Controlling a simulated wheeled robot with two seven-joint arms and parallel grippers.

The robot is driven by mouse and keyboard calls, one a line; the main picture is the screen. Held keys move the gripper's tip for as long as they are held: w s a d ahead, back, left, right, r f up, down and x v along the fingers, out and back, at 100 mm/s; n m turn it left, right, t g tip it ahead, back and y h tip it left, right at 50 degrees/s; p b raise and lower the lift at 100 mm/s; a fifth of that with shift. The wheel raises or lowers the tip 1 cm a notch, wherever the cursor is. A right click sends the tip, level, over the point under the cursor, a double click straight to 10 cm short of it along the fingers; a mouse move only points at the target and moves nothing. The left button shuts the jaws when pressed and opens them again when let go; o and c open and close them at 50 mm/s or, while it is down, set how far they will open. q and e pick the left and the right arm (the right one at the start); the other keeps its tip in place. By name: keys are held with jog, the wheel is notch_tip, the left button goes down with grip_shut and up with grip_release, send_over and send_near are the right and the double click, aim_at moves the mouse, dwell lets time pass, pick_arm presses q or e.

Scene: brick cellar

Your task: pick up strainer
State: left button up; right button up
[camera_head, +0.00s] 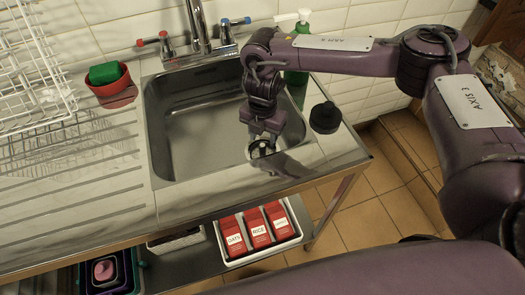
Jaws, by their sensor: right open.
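My right gripper (262,138) points down at the front right of the steel sink basin (190,130). It is open. A small round, pale and dark thing, which looks like the strainer (261,149), shows directly under its fingers near the basin's front edge. The gripper partly hides it, and I cannot tell whether the fingers touch it. My left gripper is not in view.
A black round object (325,118) stands right of the basin, by a green bottle (298,70). A tap (200,30) rises behind the sink. A red bowl with a green sponge (106,77) and a white dish rack (30,60) are left. Red boxes (257,228) sit below.

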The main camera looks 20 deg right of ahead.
aim_at(262, 145)
jog(key=shift+f, duration=1.6)
jog(key=shift+c, duration=0.4)
grip_shut()
